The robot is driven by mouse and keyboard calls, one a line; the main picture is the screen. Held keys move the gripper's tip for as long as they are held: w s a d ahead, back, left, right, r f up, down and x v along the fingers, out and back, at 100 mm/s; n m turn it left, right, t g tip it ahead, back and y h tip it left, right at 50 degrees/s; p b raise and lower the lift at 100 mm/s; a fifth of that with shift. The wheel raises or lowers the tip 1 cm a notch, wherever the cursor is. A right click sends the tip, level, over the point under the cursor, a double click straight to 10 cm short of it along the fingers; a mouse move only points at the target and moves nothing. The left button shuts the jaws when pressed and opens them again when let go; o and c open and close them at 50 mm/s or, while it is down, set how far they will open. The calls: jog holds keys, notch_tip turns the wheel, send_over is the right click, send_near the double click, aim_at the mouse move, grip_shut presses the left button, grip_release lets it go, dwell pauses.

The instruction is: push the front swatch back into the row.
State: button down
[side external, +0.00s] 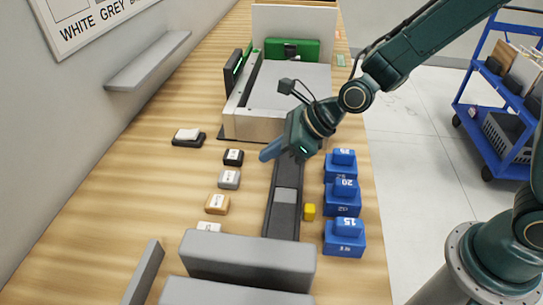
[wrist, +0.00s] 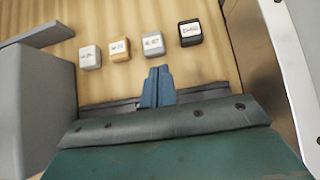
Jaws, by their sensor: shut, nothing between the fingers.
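Several small labelled swatch blocks stand in a row on the wooden bench: black (side external: 233,157), grey (side external: 229,179), tan (side external: 217,204) and white (side external: 208,227). The white one is partly hidden by a grey block in the side view. In the wrist view the black (wrist: 190,33), grey (wrist: 153,44), tan (wrist: 119,49) and white (wrist: 90,57) swatches form a nearly straight, slightly slanting line. I cannot tell which is the front swatch. My gripper (side external: 267,154) is shut and empty, right of the black swatch and apart from it. Its blue fingers (wrist: 157,86) point towards the grey swatch.
A dark track (side external: 268,215) with a grey plate runs beneath my gripper. A machine (side external: 291,90) stands behind, large grey blocks (side external: 249,259) in front.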

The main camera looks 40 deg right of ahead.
jog(key=shift+v, duration=1.45)
jog(key=shift+a+r, duration=0.1)
jog(key=shift+r, duration=0.05)
notch_tip(320, 180, up, 8)
dwell(0.4)
dwell(0.4)
jog(key=s+d+r+n+h, duration=0.2)
jog(key=s+d+n+h, duration=0.1)
jog(key=s+d+n, duration=0.6)
jog(key=s+d+r+n+h, duration=0.2)
jog(key=s+d+n+h, duration=0.1)
jog(key=s+d+n, duration=0.6)
jog(key=s+n, duration=0.4)
jog(key=n, duration=0.5)
jog(key=shift+d+r+g, duration=0.2)
jog(key=shift+d+g, duration=0.2)
